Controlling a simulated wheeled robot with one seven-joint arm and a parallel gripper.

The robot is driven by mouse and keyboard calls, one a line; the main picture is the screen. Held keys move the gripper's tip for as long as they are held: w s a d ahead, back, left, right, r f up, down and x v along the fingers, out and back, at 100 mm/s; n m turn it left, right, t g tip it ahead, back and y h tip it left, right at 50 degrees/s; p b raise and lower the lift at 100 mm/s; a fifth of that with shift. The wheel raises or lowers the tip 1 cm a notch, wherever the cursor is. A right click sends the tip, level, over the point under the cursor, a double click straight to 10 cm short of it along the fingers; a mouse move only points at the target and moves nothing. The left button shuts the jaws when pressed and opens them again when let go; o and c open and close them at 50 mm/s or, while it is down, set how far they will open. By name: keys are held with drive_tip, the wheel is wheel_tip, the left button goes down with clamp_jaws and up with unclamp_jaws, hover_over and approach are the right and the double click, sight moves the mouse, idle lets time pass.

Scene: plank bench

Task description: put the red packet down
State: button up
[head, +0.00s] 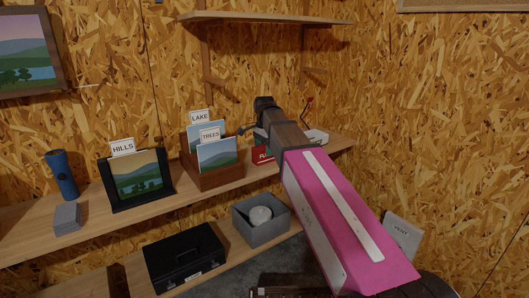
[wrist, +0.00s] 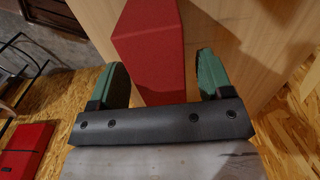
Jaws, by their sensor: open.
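The red packet (wrist: 150,45) is in the wrist view, against a pale wooden surface and between the two green fingers. My gripper (wrist: 163,72) is open, with a visible gap between each finger and the packet. In the head view a red item with white letters (head: 262,154) shows on the bench shelf, right of the card box; my arm and gripper partly hide it. The packet's far end is cut off at the top of the wrist view.
A wooden box of picture cards (head: 217,176) stands close left of my gripper. Further left are a black framed picture (head: 140,187), a blue torch (head: 62,175) and a grey block (head: 67,217). A grey bin (head: 262,235) and a black case (head: 185,258) sit lower. A wall shelf (head: 265,18) hangs above.

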sight(264, 146)
wheel_tip(264, 146, up, 10)
drive_tip(key=shift+r, duration=0.2)
idle(0.4)
